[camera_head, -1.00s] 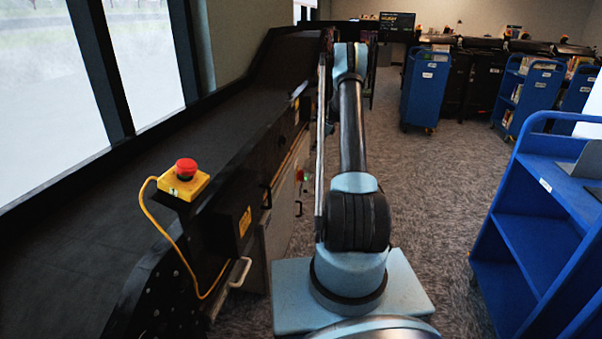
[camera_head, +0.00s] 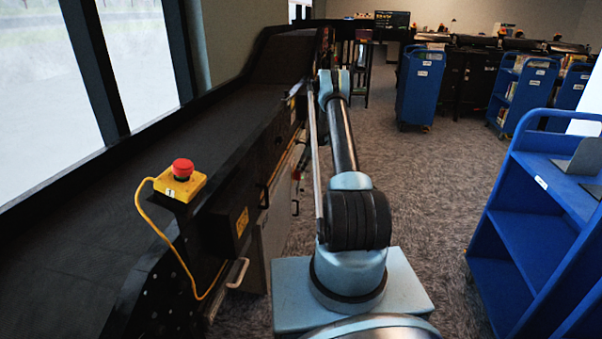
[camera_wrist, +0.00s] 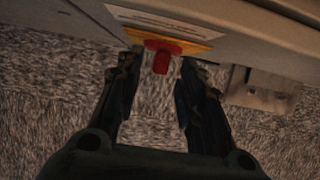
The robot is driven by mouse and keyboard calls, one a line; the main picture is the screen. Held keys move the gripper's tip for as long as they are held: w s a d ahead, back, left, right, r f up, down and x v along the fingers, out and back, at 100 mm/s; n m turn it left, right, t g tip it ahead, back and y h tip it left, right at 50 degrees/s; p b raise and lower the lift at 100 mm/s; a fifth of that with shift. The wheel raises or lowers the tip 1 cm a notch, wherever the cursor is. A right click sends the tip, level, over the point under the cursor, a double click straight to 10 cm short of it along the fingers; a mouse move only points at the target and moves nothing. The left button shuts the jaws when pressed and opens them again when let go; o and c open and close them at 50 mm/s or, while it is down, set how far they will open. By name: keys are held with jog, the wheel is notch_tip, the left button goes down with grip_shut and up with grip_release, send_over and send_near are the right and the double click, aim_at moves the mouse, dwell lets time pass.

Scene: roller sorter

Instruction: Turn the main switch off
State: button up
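In the wrist view, a red switch handle (camera_wrist: 161,60) sits on a yellow plate (camera_wrist: 190,38) on a grey panel (camera_wrist: 260,42). My gripper (camera_wrist: 158,68) is open, with one finger on each side of the red handle. A gap shows between the handle and each finger; I cannot tell how deep the fingers reach along it.
A black conveyor (camera_head: 120,190) runs along the left under the windows. A yellow box with a red emergency button (camera_head: 182,168) stands on its edge. Blue carts (camera_head: 530,240) stand at the right, another (camera_head: 420,88) farther back. Carpet between them is clear.

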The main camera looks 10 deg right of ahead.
aim_at(297, 175)
jog(key=shift+x, duration=1.45)
grip_shut()
